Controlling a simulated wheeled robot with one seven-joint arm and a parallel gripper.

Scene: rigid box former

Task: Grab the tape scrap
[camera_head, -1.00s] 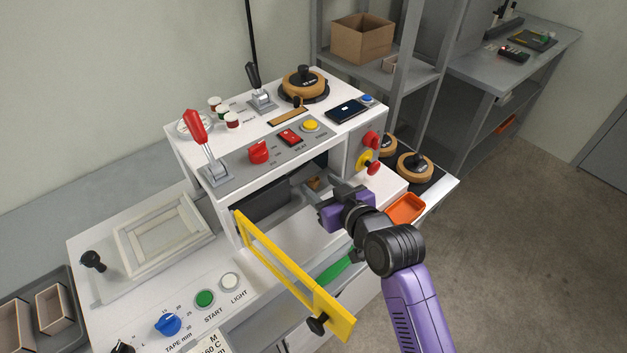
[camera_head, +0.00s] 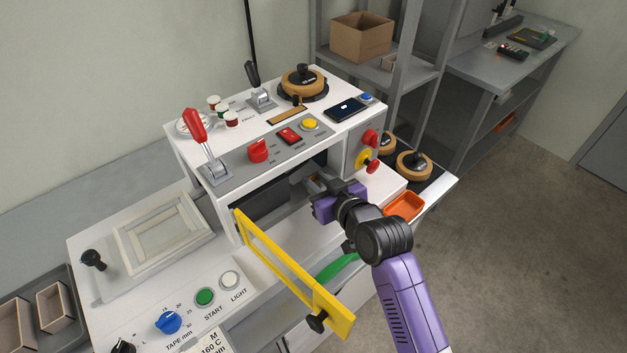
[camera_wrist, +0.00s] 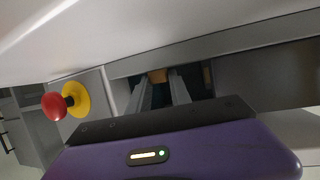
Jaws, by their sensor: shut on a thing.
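The tape scrap is a small tan-brown piece. In the wrist view the tape scrap (camera_wrist: 158,76) shows between the tips of my two grey fingers. My gripper (camera_wrist: 160,84) is shut on it, inside the dark opening of the white machine. In the head view my gripper (camera_head: 312,180) reaches into the opening under the control panel, and its body hides the scrap there.
The white machine's top edge lies close above my gripper. A yellow guard bar (camera_head: 285,268) swings out in front of the opening. A red emergency button (camera_wrist: 56,105) is at the opening's right side. An orange tray (camera_head: 404,206) stands right of my arm.

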